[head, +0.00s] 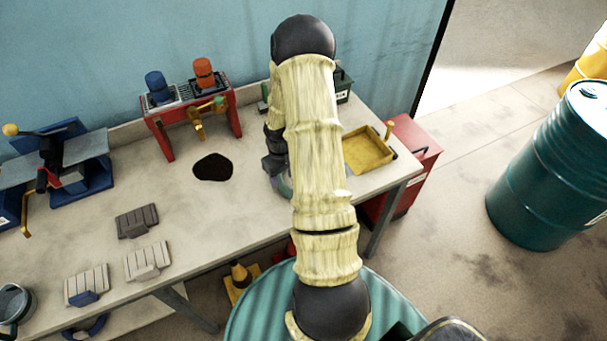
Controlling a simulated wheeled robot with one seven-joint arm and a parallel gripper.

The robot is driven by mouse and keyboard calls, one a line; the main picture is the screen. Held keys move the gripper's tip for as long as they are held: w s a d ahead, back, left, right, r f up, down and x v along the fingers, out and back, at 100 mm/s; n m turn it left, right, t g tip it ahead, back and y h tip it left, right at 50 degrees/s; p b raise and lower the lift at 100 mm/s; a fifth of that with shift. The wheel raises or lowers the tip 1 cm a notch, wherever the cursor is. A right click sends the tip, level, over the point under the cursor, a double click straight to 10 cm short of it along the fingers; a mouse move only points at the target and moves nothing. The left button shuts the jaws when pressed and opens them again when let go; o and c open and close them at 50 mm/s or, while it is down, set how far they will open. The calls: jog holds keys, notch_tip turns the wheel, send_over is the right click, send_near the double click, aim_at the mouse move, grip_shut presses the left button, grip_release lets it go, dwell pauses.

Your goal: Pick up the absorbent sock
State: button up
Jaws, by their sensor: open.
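My gripper (274,163) shows only in part, as dark pieces at the left side of my arm above the bench. It is open, and its fingertips are mostly hidden. A greyish, rounded thing (284,187) shows just below it on the bench, largely covered by my arm. It may be the absorbent sock, but I cannot tell for sure. I cannot tell whether the gripper touches it. A dark oil spill (213,167) lies on the bench to the left of the gripper.
The workbench (190,215) carries a red rack (188,117) with a blue and an orange-topped container, a yellow tray (368,152), several grey ribbed blocks (137,221) and a blue device (62,170). A green drum (550,170) stands right on the floor. Bench space around the spill is clear.

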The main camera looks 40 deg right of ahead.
aim_at(286, 186)
jog(key=shift+f, duration=0.2)
jog(key=shift+d+f+p, duration=0.2)
jog(key=shift+f+p, duration=0.45)
jog(key=shift+f, duration=0.05)
jog(key=shift+w+d+f+p, duration=0.15)
jog(key=shift+f+p, duration=0.45)
jog(key=shift+f, duration=1.15)
jog(key=shift+c, duration=0.4)
jog(key=c, duration=1)
